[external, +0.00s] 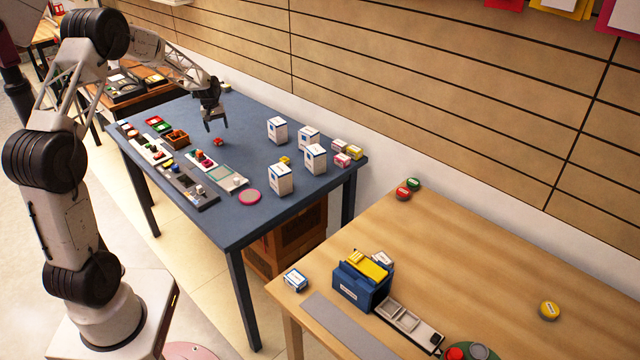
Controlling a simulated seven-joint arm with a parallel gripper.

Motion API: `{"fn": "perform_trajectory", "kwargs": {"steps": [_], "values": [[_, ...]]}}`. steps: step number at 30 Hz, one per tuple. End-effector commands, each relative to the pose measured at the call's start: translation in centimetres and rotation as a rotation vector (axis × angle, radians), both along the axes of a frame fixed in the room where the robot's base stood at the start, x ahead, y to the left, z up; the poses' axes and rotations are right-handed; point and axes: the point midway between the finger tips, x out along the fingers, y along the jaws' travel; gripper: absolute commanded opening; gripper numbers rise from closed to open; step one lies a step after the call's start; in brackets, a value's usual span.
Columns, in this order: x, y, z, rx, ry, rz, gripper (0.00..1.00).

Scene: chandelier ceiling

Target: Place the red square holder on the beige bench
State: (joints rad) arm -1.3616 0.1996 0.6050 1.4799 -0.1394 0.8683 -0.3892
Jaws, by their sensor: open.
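A red square holder (154,121) appears to lie at the far left part of the blue table, beside a green one of similar shape. A smaller red object (218,141) lies on the blue table just below my gripper; it is too small to tell its exact shape. My gripper (216,128) hangs over the blue table, fingers pointing down, open and empty, to the right of the red holder. The beige bench (480,245) is the light wood table at the lower right, apart from the blue table.
Several white boxes (283,180) stand on the blue table (238,225), right of my gripper. Trays of small parts line its left edge. The beige bench carries a blue bin (358,290), a grey strip and round tins; its middle is mostly clear. A gap separates the tables.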

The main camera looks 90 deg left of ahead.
Motion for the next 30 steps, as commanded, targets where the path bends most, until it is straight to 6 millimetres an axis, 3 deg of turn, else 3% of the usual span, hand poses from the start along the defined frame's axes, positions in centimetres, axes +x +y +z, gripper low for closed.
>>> {"fn": "perform_trajectory", "kwargs": {"steps": [6, 18, 30], "values": [[-0.7, 1.0, 0.9, 0.030, 0.090, -0.099, 0.74], [-0.9, 1.1, 1.0, 0.034, 0.102, -0.112, 0.74], [-0.9, 1.1, -1.5, 0.034, 0.101, -0.111, 0.74]]}}
